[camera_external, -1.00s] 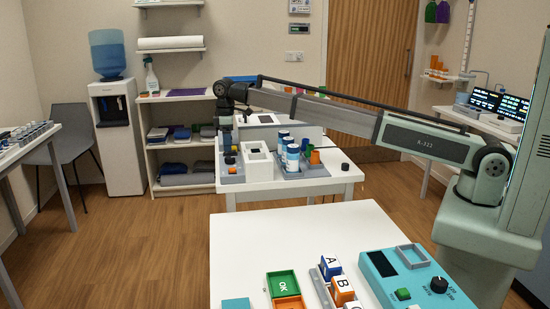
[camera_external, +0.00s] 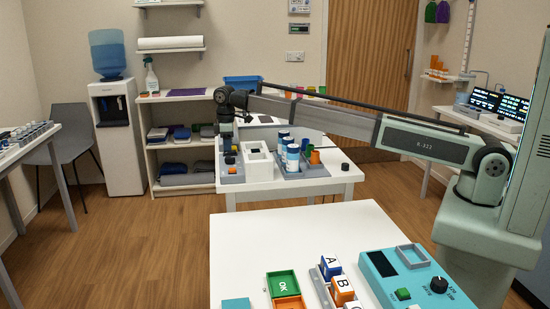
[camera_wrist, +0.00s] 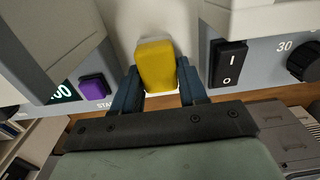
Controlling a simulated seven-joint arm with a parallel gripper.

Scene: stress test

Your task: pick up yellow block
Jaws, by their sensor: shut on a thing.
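The yellow block (camera_wrist: 157,62) sits between the two blue fingers of my gripper (camera_wrist: 158,82) in the wrist view, with a finger against each side. My gripper is shut on it. The block is over or on a pale surface between two grey devices; I cannot tell if it touches that surface. In the external view, my gripper (camera_external: 227,140) points down at the left side of the far white table. The yellow block cannot be made out there.
In the wrist view, a purple button (camera_wrist: 93,87) is on the left device, and a black rocker switch (camera_wrist: 228,64) and black knob (camera_wrist: 303,62) are on the right one. Blue-and-white bottles (camera_external: 292,158) and a white open box (camera_external: 258,164) stand near my gripper.

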